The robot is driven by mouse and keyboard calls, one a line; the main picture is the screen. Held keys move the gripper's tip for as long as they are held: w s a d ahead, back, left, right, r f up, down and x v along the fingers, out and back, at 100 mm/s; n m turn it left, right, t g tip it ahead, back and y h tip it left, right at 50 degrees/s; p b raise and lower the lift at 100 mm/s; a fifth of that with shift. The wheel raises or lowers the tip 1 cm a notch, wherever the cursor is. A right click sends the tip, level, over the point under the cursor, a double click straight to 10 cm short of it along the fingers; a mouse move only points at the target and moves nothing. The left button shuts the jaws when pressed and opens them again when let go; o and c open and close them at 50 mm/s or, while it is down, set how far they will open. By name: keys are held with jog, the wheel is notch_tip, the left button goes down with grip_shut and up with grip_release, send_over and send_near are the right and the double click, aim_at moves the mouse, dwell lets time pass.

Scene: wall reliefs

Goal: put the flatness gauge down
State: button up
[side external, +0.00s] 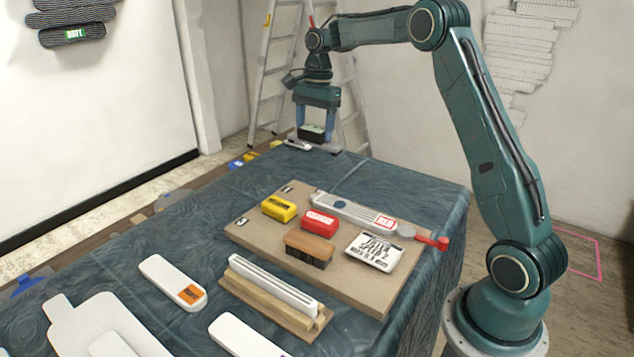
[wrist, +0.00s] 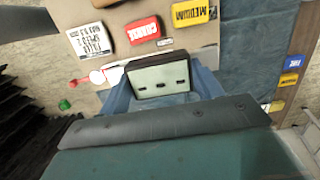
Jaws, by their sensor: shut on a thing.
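My gripper (side external: 314,128) is over the far end of the cloth-covered table. It is shut on the flatness gauge (side external: 311,132), a small dark block with a pale green face. In the wrist view the gauge (wrist: 159,74) sits between the blue fingers, its pale face with dark slots towards the camera. A flat grey piece (side external: 314,146) shows just below the gauge. I cannot tell whether the gauge touches it or hangs above it.
A tan board (side external: 255,238) holds a yellow block (side external: 279,208), a red block (side external: 319,221), a wooden brush (side external: 309,249), a white labelled block (side external: 374,252) and a long grey tool (side external: 350,210). White tools lie nearer. Bare cloth (side external: 400,177) lies right of the gripper. A ladder (side external: 262,85) stands behind.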

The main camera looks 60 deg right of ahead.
jog(key=w+a+f, duration=0.1)
jog(key=w+a, duration=0.3)
jog(key=a, duration=0.4)
jog(key=w+a, duration=0.3)
jog(key=a, duration=0.4)
jog(key=shift+a+f, duration=0.1)
jog(key=shift+f, duration=10.1)
jog(key=shift+f, duration=0.15)
jog(key=o, duration=1.2)
jog(key=shift+c, duration=0.2)
notch_tip(320, 180, up, 12)
jog(key=d, duration=0.1)
jog(key=shift+d, duration=0.25)
jog(key=shift+r, duration=0.2)
